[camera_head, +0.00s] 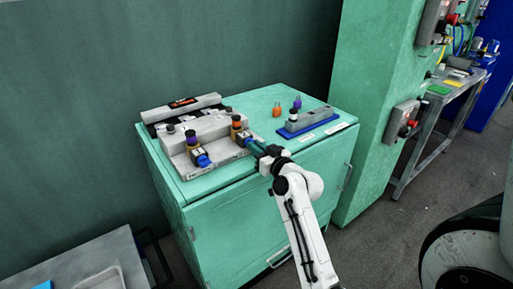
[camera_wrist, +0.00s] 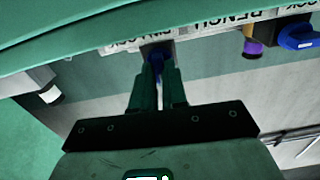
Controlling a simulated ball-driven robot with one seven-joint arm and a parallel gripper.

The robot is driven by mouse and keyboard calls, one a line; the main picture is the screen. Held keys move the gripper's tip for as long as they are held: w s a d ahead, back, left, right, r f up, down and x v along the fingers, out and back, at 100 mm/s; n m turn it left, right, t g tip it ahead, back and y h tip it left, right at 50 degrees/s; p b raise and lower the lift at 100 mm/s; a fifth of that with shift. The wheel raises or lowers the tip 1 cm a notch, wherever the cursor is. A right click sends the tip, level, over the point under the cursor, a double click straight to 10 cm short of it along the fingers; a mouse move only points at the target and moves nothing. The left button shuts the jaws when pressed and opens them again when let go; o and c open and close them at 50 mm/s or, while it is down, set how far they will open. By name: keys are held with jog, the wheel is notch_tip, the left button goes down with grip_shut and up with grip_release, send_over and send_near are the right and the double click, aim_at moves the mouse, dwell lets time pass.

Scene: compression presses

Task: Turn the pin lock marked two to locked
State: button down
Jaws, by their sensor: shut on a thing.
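Two pin locks with blue handles stand on a grey fixture (camera_head: 215,156) on the green cabinet. In the head view the left pin lock (camera_head: 192,138) has its blue handle (camera_head: 202,160) free. The right pin lock (camera_head: 236,124) is beside my gripper (camera_head: 251,143). In the wrist view my gripper (camera_wrist: 158,80) is shut on a blue handle (camera_wrist: 157,60), mostly hidden between the dark green fingers. The other lock's blue handle (camera_wrist: 298,36) shows at the right, apart from my gripper. I cannot read which lock is marked two.
A blue tray (camera_head: 309,126) with a grey block stands at the cabinet's right, with orange (camera_head: 276,110) and purple (camera_head: 298,102) padlocks behind it. A green pillar (camera_head: 375,100) rises to the right. A grey table (camera_head: 85,265) is at lower left.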

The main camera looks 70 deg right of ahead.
jog(key=m+p, duration=0.2)
jog(key=m, duration=0.2)
jog(key=shift+m, duration=0.3)
jog(key=m+p, duration=0.2)
jog(key=m, duration=0.2)
jog(key=shift+m, duration=0.3)
jog(key=m+p, duration=0.2)
jog(key=m, duration=0.2)
jog(key=shift+s+d, duration=0.1)
jog(key=shift+f+m+p, duration=0.2)
jog(key=shift+m+p, duration=0.95)
jog(key=shift+m, duration=0.95)
jog(key=c, duration=1.2)
grip_release()
jog(key=shift+o, duration=0.2)
jog(key=b+v, duration=0.1)
jog(key=v, duration=1)
